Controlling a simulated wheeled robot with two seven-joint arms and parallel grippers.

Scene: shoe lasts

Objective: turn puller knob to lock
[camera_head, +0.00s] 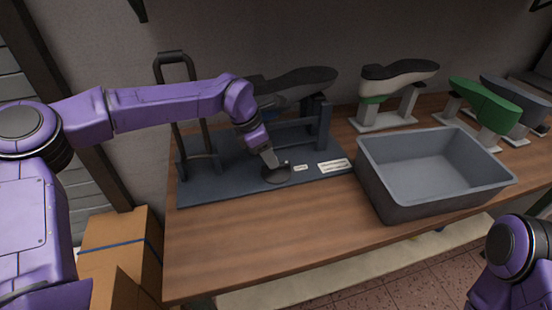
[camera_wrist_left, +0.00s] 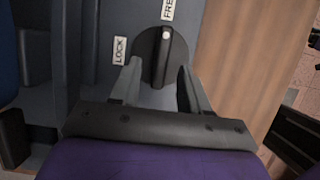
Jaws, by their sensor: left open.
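The puller (camera_head: 225,180) is a dark blue-grey device on the table, with a tall lever handle (camera_head: 174,62) at its back left. Its round dark knob (camera_head: 283,178) sits at the front of the base; it shows closer in the left wrist view (camera_wrist_left: 150,55). The knob's raised grip bar has a white dot facing the FREE label (camera_wrist_left: 168,9). The LOCK label (camera_wrist_left: 120,50) is left of the knob. My left gripper (camera_head: 273,164) is open at the knob, its fingers (camera_wrist_left: 160,88) on either side of the grip bar's near end. Contact is unclear. My right gripper is out of view.
A dark shoe last (camera_head: 300,80) is on the puller. A grey bin (camera_head: 375,193) stands to the right. The table's front left (camera_head: 230,240) is clear.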

